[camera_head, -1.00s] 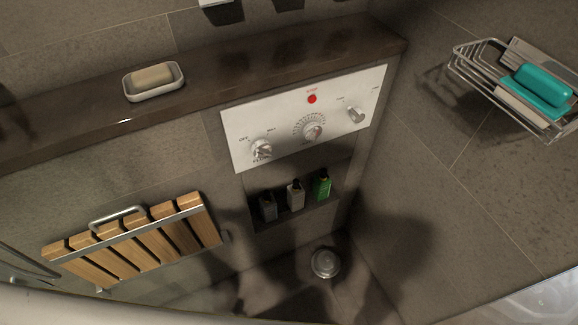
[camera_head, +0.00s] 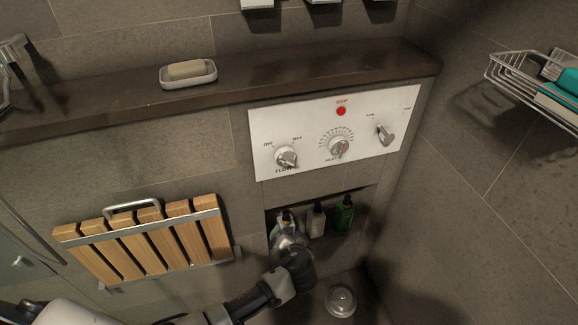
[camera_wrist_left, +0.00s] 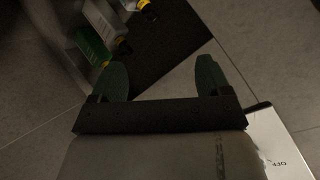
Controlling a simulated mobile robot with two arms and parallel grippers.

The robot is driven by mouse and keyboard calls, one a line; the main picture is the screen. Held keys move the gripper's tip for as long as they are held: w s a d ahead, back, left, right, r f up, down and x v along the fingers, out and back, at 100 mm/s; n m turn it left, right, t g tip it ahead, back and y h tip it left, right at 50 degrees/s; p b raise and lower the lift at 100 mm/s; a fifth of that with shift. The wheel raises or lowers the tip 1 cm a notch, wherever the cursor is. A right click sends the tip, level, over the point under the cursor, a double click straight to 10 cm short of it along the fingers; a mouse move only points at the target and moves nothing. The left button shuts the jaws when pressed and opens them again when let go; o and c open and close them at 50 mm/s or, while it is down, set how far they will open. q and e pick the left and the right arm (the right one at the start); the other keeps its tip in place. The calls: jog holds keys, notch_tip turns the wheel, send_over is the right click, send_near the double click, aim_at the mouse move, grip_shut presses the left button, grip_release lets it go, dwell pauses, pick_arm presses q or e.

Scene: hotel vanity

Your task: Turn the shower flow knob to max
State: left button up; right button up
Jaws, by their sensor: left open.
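The flow knob (camera_head: 286,157) is a silver knob at the left of the white control panel (camera_head: 312,163). It has OFF at its upper left, MAX at its upper right and FLOW below. I cannot tell its exact setting. My left gripper (camera_head: 284,236) is below the panel, apart from the knob, in front of the bottle niche. In the left wrist view its fingers (camera_wrist_left: 161,76) are spread and empty. A panel corner (camera_wrist_left: 289,147) marked OFF shows at the lower right there; the flow knob is not clearly visible. My right gripper is not in view.
The panel also has a middle dial (camera_head: 339,147), a right knob (camera_head: 385,134) and a red stop button (camera_head: 341,111). Bottles (camera_head: 344,213) stand in the niche. A wooden folding seat (camera_head: 150,240) is on the left wall. A soap dish (camera_head: 188,75) sits on the ledge above.

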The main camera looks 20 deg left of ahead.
pick_arm(q)
jog(key=w+d+r+n+t+y+b, duration=0.1)
jog(key=d+r+n+t, duration=0.1)
jog(key=r, duration=0.5)
jog(key=w+d+r+n+t+y+b, duration=0.1)
jog(key=r+n+t+y, duration=0.1)
jog(key=r, duration=0.5)
jog(key=n+t+y+b, duration=0.1)
jog(key=n+y, duration=0.1)
jog(key=n, duration=0.2)
send_near(287, 157)
jog(key=x, duration=0.8)
jog(key=shift+w+a, duration=0.1)
jog(key=shift+w, duration=0.1)
jog(key=shift+w+a, duration=0.25)
jog(key=shift+w, duration=0.1)
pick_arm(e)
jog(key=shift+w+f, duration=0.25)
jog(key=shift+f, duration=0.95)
